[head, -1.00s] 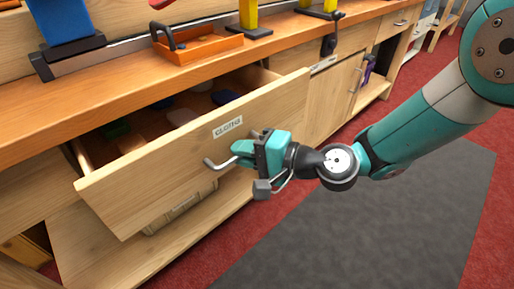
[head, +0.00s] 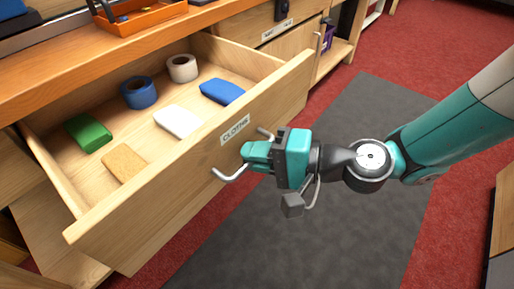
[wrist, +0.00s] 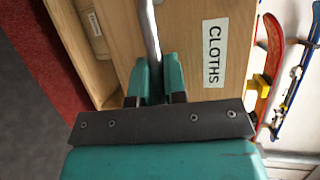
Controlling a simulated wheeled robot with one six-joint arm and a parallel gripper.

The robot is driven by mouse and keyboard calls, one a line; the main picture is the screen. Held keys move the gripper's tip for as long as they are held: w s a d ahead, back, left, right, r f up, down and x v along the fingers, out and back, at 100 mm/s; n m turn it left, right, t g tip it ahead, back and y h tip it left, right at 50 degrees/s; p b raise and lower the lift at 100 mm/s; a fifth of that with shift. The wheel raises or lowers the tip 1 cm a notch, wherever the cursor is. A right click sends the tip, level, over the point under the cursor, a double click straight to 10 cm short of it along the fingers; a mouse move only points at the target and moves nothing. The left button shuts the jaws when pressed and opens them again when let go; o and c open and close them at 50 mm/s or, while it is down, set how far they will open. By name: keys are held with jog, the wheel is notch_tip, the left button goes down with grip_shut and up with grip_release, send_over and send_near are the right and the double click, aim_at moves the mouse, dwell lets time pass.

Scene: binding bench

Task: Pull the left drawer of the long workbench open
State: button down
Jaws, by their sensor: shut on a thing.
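The left drawer (head: 165,205) of the long workbench stands well open, its inside in plain view. A label reading "CLOTHS" (head: 235,129) is on its front, and it shows in the wrist view (wrist: 214,53). My gripper (head: 247,156) is shut on the drawer's metal bar handle (head: 228,175). In the wrist view the handle (wrist: 150,35) runs between my two teal fingers (wrist: 157,78). Inside the drawer lie a green block (head: 88,132), a tan block (head: 124,162), a white block (head: 178,121), a blue block (head: 222,91), a blue roll (head: 138,92) and a white roll (head: 182,68).
An orange tray (head: 139,17) sits on the worktop (head: 60,72) above. A cupboard door (head: 296,48) is right of the drawer. A grey mat (head: 330,220) covers clear floor in front, with red carpet (head: 420,60) around it.

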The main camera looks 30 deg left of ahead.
jog(key=shift+s, duration=0.2)
jog(key=c, duration=1.3)
grip_release()
jog(key=shift+o, duration=0.6)
jog(key=shift+w, duration=0.1)
jog(key=p+v, duration=0.2)
jog(key=v, duration=1.5)
jog(key=shift+w+d, duration=0.15)
jog(key=shift+r+p, duration=0.15)
jog(key=shift+p, duration=0.15)
